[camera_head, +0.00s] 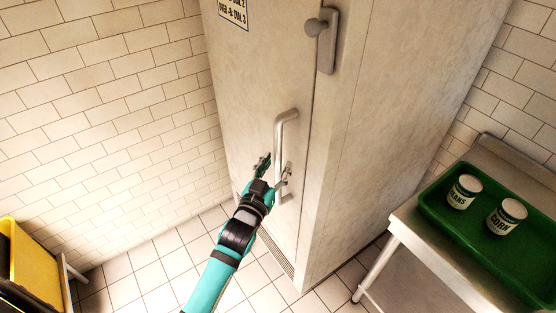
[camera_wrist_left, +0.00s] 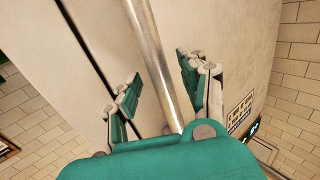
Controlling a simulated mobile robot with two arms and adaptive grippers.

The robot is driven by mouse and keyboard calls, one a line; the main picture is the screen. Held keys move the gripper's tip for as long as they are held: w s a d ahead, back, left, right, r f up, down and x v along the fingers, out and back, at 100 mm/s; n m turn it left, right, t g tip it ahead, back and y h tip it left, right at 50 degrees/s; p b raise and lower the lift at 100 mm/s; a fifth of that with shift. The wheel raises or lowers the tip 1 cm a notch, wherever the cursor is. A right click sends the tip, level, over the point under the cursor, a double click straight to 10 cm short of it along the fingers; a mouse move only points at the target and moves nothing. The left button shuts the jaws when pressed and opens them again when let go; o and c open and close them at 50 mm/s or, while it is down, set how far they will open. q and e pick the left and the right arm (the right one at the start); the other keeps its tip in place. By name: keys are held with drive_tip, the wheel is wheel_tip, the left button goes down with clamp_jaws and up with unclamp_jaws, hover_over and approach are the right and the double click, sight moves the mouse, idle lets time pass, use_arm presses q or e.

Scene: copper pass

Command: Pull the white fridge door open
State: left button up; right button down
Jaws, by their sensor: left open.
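The white fridge door (camera_head: 248,85) fills the middle of the head view and looks closed against the white fridge body (camera_head: 375,110). A vertical metal bar handle (camera_head: 279,135) is on the door near its right edge. My left gripper (camera_head: 275,166) is at the lower part of this handle, with its fingers open. In the left wrist view the handle bar (camera_wrist_left: 157,55) runs between the two spread fingers of the left gripper (camera_wrist_left: 158,78), and I see gaps on both sides. My right gripper is in neither view.
A metal table (camera_head: 405,222) at right bears a green tray (camera_head: 450,238) with two cans (camera_head: 464,191) (camera_head: 506,217). A yellow bin (camera_head: 35,260) stands at lower left. A grey latch (camera_head: 327,40) is high at the door edge. Tiled floor left of the fridge is clear.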

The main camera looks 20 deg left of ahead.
use_arm(q)
drive_tip(key=shift+w, duration=0.85)
drive_tip(key=shift+c, duration=0.3)
clamp_jaws()
drive_tip(key=shift+f, duration=0.25)
